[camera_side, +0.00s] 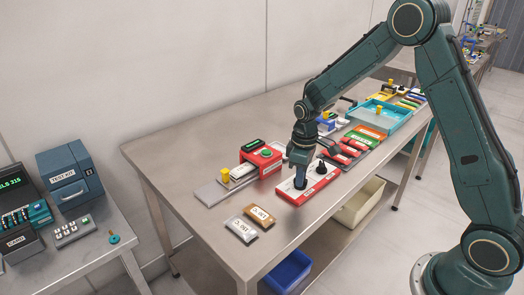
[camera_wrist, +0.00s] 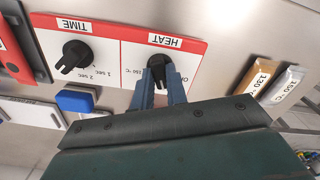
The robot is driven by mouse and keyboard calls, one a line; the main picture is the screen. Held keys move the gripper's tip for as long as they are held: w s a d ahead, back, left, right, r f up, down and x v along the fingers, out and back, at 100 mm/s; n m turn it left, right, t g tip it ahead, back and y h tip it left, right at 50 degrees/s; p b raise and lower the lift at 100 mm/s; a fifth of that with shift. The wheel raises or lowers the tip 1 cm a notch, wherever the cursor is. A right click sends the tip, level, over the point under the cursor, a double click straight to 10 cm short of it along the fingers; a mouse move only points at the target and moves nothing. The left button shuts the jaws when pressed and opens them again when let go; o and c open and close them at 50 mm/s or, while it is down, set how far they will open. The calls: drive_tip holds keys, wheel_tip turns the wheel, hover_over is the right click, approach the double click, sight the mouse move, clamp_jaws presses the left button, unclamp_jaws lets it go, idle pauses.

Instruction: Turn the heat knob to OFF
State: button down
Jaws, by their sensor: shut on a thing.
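The heat knob (camera_wrist: 158,66) is a black knob under the upside-down word HEAT on a white panel with a red band (camera_wrist: 135,38) in the wrist view. My gripper (camera_wrist: 162,82) has its two blue fingers closed on the knob, one on each side. Its pointer end is partly hidden by the fingers, and I cannot tell its exact setting. A small scale marking shows left of the knob. In the side view my gripper (camera_side: 299,184) reaches down onto the red and white panel (camera_side: 286,195) and hides most of the knob.
The black time knob (camera_wrist: 76,56) stands beside it on the same panel. A brown pouch (camera_side: 260,213) and a grey pouch (camera_side: 241,230) lie near the table's front edge. A red device (camera_side: 262,160) stands behind the panel. Bare table lies to the left.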

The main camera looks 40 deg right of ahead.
drive_tip(key=n, duration=0.4)
drive_tip(key=shift+r+n, duration=0.1)
drive_tip(key=shift+n, duration=0.2)
drive_tip(key=n, duration=0.4)
idle(0.3)
drive_tip(key=c, duration=1.4)
unclamp_jaws()
wheel_tip(320, 180, up, 14)
